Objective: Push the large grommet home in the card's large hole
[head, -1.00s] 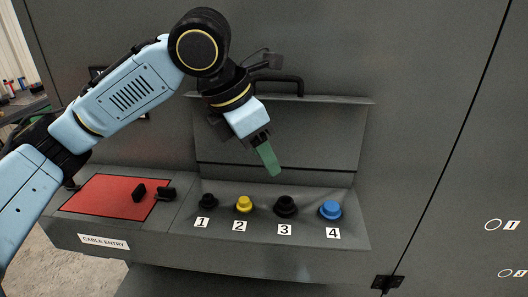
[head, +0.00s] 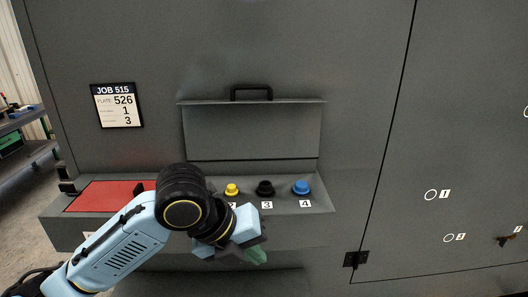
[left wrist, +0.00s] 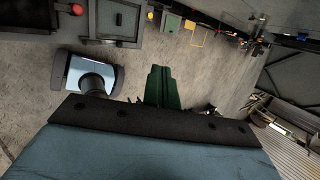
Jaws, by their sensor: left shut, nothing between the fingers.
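My left gripper (head: 254,257) has green fingers, shut and empty, pointing down in front of the tray's front edge. Its fingers also show pressed together in the left wrist view (left wrist: 163,87). On the tray sit a yellow grommet (head: 232,190), a black grommet (head: 265,188) by label 3 and a blue grommet (head: 301,187) by label 4. My arm hides the label 1 spot. The card (head: 117,106) reads JOB 515, PLATE 526, then 1 and 3; its small words are unreadable. Ringed marks labelled 1 (head: 430,195) and 2 (head: 448,238) are on the right panel. My right gripper is out of view.
A red mat (head: 100,196) lies left of the tray, partly behind my arm. A backboard with a black handle (head: 251,93) stands behind the grommets. A small dark and orange item (head: 508,239) is at the right panel's edge. A hinge (head: 355,259) sticks out below.

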